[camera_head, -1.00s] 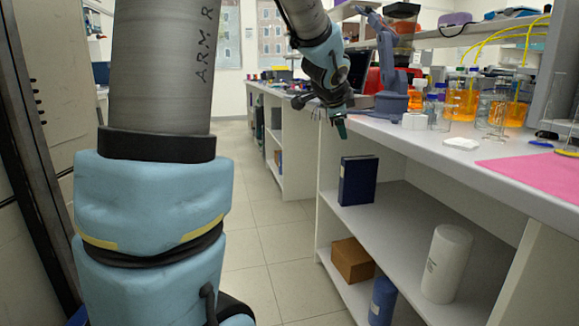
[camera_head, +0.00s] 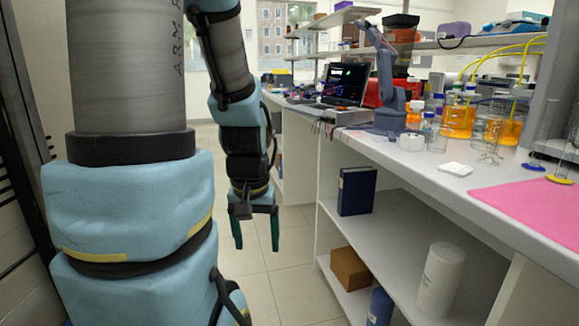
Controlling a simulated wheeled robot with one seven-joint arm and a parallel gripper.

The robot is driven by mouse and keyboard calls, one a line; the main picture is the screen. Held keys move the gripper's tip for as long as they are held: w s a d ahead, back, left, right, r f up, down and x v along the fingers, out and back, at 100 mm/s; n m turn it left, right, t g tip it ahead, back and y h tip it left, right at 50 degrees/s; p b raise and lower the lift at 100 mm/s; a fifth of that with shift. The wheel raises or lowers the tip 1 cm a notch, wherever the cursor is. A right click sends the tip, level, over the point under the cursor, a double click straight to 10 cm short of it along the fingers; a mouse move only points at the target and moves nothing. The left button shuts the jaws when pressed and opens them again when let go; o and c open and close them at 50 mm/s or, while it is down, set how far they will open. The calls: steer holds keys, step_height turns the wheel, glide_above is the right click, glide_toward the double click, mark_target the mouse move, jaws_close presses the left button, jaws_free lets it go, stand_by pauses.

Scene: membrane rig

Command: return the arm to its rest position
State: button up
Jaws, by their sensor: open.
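My arm hangs down in the middle left of the head view, its blue and grey links coming from the top. My gripper (camera_head: 256,247) points straight down over the aisle floor. Its two green-tipped fingers are spread apart with nothing between them. It is left of the bench and touches nothing.
The white bench (camera_head: 412,166) runs along the right, with a small grey-blue robot arm (camera_head: 386,85), a laptop (camera_head: 345,84), orange-filled bottles (camera_head: 459,120) and a pink mat (camera_head: 535,203). Shelves below hold a blue binder (camera_head: 356,191), a brown box (camera_head: 350,269) and a white cylinder (camera_head: 441,281). The tiled aisle is clear.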

step_height(320, 180, up, 15)
steer(key=p, duration=1.3)
